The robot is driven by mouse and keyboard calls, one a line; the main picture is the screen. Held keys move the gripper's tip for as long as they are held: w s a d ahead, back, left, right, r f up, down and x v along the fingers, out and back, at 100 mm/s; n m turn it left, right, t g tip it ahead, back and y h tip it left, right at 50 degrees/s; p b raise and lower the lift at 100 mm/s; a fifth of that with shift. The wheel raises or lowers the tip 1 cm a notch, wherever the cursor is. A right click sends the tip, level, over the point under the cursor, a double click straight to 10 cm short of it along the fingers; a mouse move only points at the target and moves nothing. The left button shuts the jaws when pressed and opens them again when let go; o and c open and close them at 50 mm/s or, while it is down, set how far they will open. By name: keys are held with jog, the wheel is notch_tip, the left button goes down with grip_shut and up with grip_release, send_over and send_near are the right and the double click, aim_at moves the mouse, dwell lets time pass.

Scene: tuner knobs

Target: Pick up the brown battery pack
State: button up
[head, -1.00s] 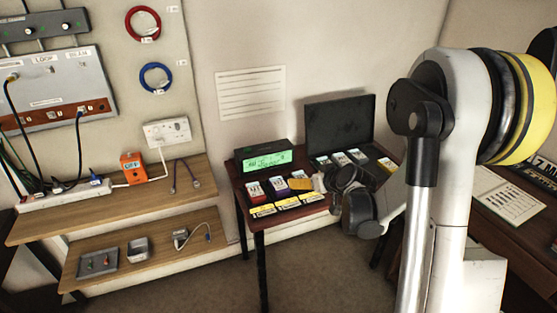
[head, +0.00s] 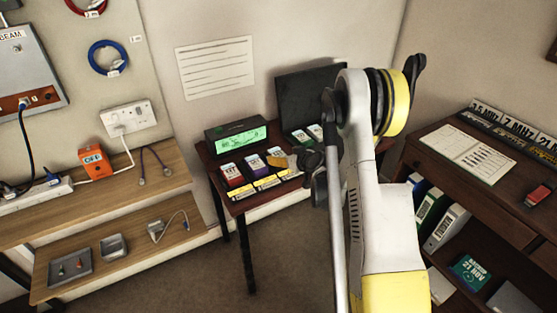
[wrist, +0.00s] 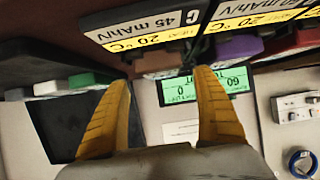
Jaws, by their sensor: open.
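The brown battery pack (wrist: 160,61) shows in the wrist view just beyond and between my two yellow fingertips, below a labelled strip. In the head view my gripper (head: 283,163) is at the front row of packs on the small dark table, and it largely hides the brown pack there. My gripper also shows in the wrist view (wrist: 163,77), with its fingers spread and nothing held between them. A purple pack (wrist: 238,46) and a red pack (wrist: 304,37) stand beside the brown one.
A green-lit display (head: 240,138) stands behind the packs. An open black case (head: 305,92) with more packs is to its right. Wooden shelves (head: 100,225) are at the left and a dark bookcase (head: 490,190) at the right. The floor in front is clear.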

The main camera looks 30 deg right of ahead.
aim_at(280, 156)
jog(key=b+x, duration=0.1)
jog(key=x, duration=0.3)
jog(key=shift+a+f+b, duration=0.1)
jog(key=shift+f+b, duration=0.3)
jog(key=shift+r, duration=0.1)
jog(key=c, duration=1.3)
